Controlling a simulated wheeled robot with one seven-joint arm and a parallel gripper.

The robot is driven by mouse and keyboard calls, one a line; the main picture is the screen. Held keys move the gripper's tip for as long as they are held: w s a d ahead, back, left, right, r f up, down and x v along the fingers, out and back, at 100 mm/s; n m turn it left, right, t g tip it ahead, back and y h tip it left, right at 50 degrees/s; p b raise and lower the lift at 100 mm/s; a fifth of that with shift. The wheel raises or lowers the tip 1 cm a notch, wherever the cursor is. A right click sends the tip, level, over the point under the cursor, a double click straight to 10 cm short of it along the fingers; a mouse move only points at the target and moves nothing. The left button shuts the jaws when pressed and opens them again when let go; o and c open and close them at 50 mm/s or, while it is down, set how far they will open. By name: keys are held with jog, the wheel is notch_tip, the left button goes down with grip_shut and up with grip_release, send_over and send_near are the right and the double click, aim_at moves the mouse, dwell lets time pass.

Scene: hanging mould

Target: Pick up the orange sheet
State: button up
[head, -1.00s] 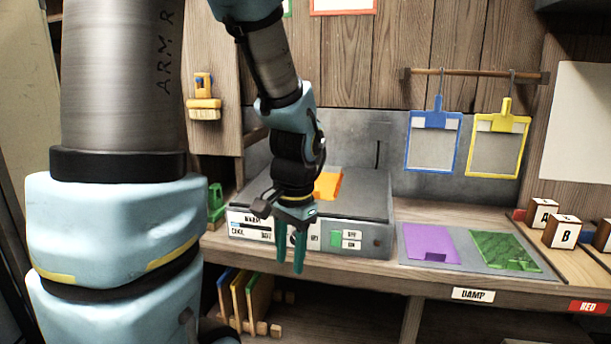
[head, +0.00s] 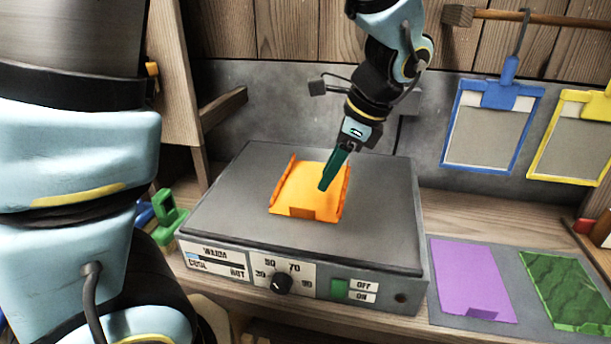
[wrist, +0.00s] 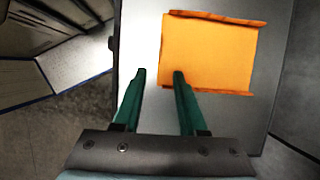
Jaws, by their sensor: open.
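The orange sheet (head: 306,190) lies on the grey top of the hot plate, with its two side edges curled up and a notch at its front edge. It also shows in the wrist view (wrist: 208,52), ahead of the fingers and to their right. My gripper (head: 330,178) has green fingers and hangs over the right part of the sheet, tilted. In the wrist view my gripper (wrist: 159,75) is open and empty, with one finger overlapping the sheet's near edge and the other left of it. I cannot tell the height of the fingertips above the sheet.
The hot plate (head: 230,222) has a dial and an off/on switch on its front. A purple sheet (head: 470,278) and a green sheet (head: 570,290) lie on a grey mat to the right. Blue (head: 494,124) and yellow (head: 573,138) frames hang from a rail behind.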

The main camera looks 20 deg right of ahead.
send_over(304, 208)
jog(key=s+d, duration=0.2)
jog(key=f, duration=0.4)
jog(key=shift+w+d+f+p, duration=0.15)
jog(key=shift+w+f+p, duration=0.05)
jog(key=shift+f+p, duration=0.15)
jog(key=x, duration=0.1)
jog(key=p+x, duration=0.1)
jog(key=x, duration=0.2)
jog(key=shift+w+a+r, duration=0.1)
jog(key=shift+w+a, duration=0.1)
jog(key=shift+a, duration=0.1)
jog(key=shift+w+a+f, duration=0.1)
jog(key=shift+a+f, duration=0.05)
jog(key=shift+f, duration=0.45)
jog(key=shift+c, duration=0.3)
grip_shut()
